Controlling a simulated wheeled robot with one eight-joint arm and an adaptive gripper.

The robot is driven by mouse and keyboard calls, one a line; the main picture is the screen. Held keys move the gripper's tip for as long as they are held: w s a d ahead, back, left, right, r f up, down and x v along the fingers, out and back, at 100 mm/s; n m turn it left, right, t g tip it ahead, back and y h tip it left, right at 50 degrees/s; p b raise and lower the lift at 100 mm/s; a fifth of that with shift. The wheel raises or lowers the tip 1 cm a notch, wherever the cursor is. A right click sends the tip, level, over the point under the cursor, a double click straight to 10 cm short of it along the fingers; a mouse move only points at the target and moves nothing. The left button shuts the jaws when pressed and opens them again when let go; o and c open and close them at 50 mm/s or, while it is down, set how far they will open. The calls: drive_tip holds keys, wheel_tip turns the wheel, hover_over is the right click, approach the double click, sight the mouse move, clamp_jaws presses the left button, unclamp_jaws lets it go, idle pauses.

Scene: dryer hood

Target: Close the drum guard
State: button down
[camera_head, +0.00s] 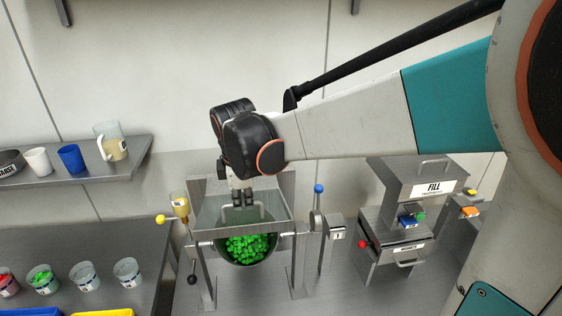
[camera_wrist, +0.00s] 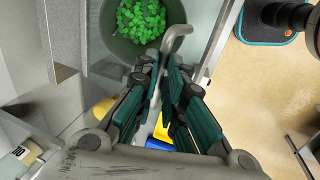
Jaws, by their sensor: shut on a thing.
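The drum guard (camera_head: 283,219) is a metal-framed, see-through hood on the dryer stand, over the upper part of the drum. The dark drum (camera_head: 275,257) below it holds many green pieces (camera_head: 246,246); the pieces also show at the top of the wrist view (camera_wrist: 140,18). A grey bar handle (camera_head: 228,213) sits on the guard; its bent end shows in the wrist view (camera_wrist: 178,34). My gripper (camera_head: 243,205) points down at the handle. In the wrist view my gripper (camera_wrist: 168,66) has its fingers closed around the handle, hiding part of it.
A lever with a blue knob (camera_head: 318,188) stands right of the guard, and a yellow-knobbed lever (camera_head: 160,219) stands left. A FILL station (camera_head: 432,187) is farther right. A shelf with cups (camera_head: 70,158) and a bench with several tubs (camera_head: 88,275) are left.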

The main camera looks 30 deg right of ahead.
drive_tip(key=s+f+t+h+b, duration=0.1)
drive_tip(key=s+f+t+b, duration=0.1)
drive_tip(key=f+b, duration=0.5)
drive_tip(key=s+a+f+t+h+b, duration=0.1)
drive_tip(key=s+f+t+b, duration=0.1)
drive_tip(key=f+t+b, duration=0.3)
wheel_tip(320, 180, down, 6)
drive_tip(key=b, duration=0.3)
drive_tip(key=shift+f+b, duration=0.15)
drive_tip(key=shift+b, duration=0.15)
drive_tip(key=c, duration=1.7)
unclamp_jaws()
drive_tip(key=shift+a, duration=0.1)
drive_tip(key=shift+s+r, duration=0.15)
drive_tip(key=shift+r, duration=0.1)
drive_tip(key=shift+v, duration=6.05)
drive_tip(key=shift+a+f, duration=0.15)
drive_tip(key=shift+f, duration=0.1)
